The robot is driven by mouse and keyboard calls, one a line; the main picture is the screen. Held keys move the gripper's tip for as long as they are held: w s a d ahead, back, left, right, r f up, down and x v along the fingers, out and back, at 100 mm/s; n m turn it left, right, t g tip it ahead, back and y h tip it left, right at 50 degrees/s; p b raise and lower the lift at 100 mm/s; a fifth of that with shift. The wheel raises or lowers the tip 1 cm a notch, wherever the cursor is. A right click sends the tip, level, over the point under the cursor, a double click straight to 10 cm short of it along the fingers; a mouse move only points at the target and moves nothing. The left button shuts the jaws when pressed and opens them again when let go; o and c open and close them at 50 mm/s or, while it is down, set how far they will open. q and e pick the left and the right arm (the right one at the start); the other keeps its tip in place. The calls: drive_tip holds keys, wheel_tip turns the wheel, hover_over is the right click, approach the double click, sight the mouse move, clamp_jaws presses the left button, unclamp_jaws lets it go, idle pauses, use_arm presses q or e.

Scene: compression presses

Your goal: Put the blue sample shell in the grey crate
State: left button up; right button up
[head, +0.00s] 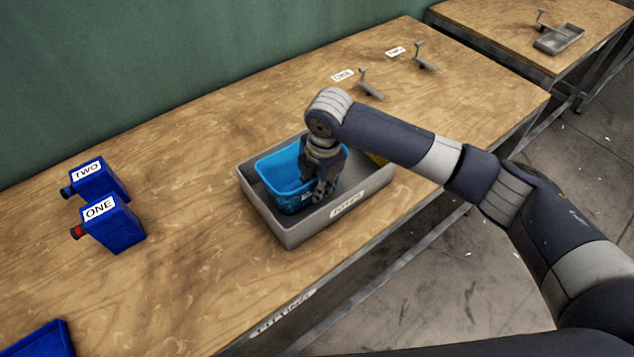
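The blue sample shell (277,172), an open tub shape, is inside the grey crate (290,236) on the wooden table, towards the crate's left part. The crate has a white label on its front wall. My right gripper (320,192) points down at the shell's right side, overlapping its wall. Its fingers are dark and small against the shell, so I cannot tell whether they are closed on the wall or apart. Whether the shell rests on the crate's floor is hidden. My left gripper is not in view.
Two blue boxes labelled ONE (120,228) and TWO (102,183) stand at the left. A yellow thing (377,159) shows in the crate's right end, partly behind my arm. Two small grey levered fittings (370,88) (424,62) with labels stand at the back. A blue tray edge (45,340) shows at bottom left.

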drive_tip(key=shift+r, duration=0.1)
wheel_tip(320, 180, up, 12)
drive_tip(key=s+b, duration=0.1)
drive_tip(key=shift+s+d+b, duration=0.2)
drive_tip(key=shift+d+b, duration=0.15)
drive_tip(key=shift+d, duration=0.1)
idle(0.3)
